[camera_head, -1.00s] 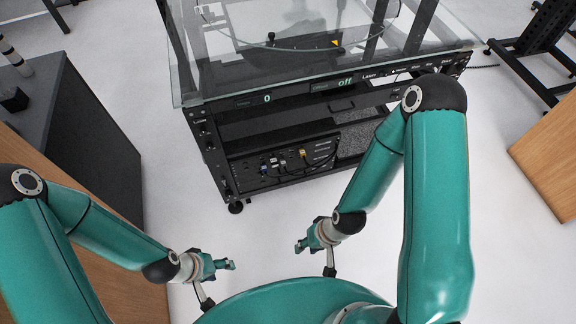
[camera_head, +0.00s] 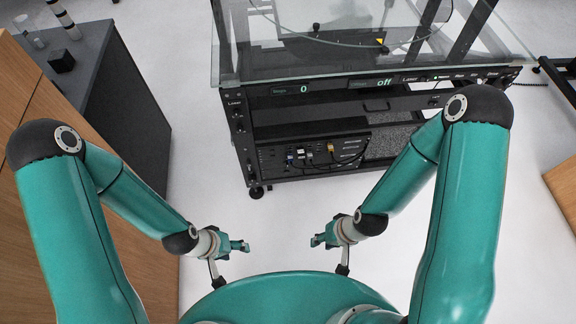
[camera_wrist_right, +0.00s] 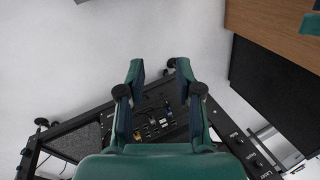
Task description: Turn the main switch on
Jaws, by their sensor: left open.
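A black turntable cart (camera_head: 300,102) with a glass enclosure stands ahead of me. Its front strip has two lit displays reading "0" (camera_head: 303,88) and "off" (camera_head: 384,81). A black panel with plugs and cables (camera_head: 315,155) sits on its lower shelf; the panel also shows in the right wrist view (camera_wrist_right: 158,122). I cannot make out which control is the main switch. My left gripper (camera_head: 246,246) is open and empty, in front of the cart. My right gripper (camera_head: 316,240) is also apart from the cart; its fingers are spread with nothing between them in the right wrist view (camera_wrist_right: 160,70).
A dark grey cabinet (camera_head: 135,115) and wooden panels (camera_head: 60,115) stand at the left. Another wooden surface (camera_head: 565,190) is at the right edge. White floor (camera_head: 215,180) lies free between my arms and the cart.

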